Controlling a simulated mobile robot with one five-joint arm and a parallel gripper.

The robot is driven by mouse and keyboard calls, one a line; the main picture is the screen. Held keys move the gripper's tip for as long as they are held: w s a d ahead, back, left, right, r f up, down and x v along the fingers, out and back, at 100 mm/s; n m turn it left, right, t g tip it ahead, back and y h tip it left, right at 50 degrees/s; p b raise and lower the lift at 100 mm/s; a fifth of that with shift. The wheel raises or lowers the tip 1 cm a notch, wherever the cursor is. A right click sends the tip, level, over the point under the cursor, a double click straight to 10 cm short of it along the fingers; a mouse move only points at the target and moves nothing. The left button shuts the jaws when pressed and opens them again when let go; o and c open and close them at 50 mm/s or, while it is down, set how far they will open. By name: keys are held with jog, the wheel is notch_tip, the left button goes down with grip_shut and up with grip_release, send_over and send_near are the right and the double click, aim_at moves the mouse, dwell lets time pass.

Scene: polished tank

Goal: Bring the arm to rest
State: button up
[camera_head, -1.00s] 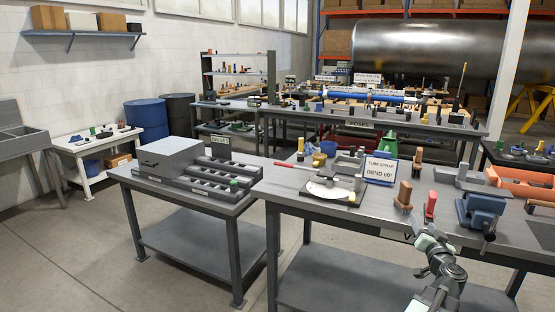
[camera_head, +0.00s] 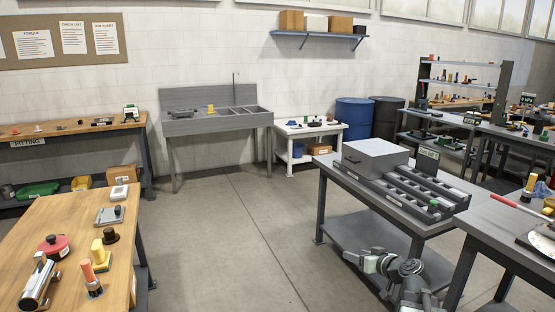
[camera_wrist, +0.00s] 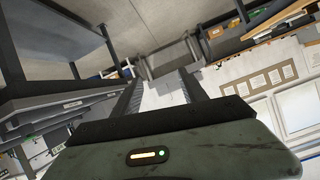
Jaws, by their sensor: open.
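My arm (camera_head: 395,272) shows at the bottom of the head view, right of centre, folded low in front of the grey bench with the drawer box. Its lower part is cut off by the frame edge. My gripper (camera_wrist: 160,84) shows in the wrist view with two dark fingers apart. I see nothing held between them. The wrist view is tilted, with floor, benches and a wall beyond the fingers.
The grey bench (camera_head: 336,172) with a drawer box (camera_head: 375,158) stands close behind my arm. A wooden table (camera_head: 75,215) with several small items is at the left. Clear floor (camera_head: 225,230) lies between them. A sink bench (camera_head: 200,126) stands at the back wall.

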jog(key=s+a+f+n+g, duration=0.1)
jog(key=s+a+f+g, duration=0.15)
jog(key=a, duration=0.55)
jog(key=s+a+f+n+g, duration=0.2)
jog(key=a+f+g, duration=0.15)
jog(key=a, duration=0.55)
jog(key=s+a+f+n+g, duration=0.15)
jog(key=a+f, duration=0.25)
jog(key=a, duration=0.4)
jog(key=s+d+f+m+g+h, duration=0.2)
jog(key=s+d+m+g, duration=0.1)
jog(key=s+d, duration=0.15)
jog(key=s+d+f+m+g+h, duration=0.2)
jog(key=s+d+m, duration=0.1)
jog(key=s, duration=0.3)
notch_tip(320, 180, up, 14)
jog(key=p, duration=1.4)
jog(key=shift+r, duration=0.2)
jog(key=shift+d, duration=0.1)
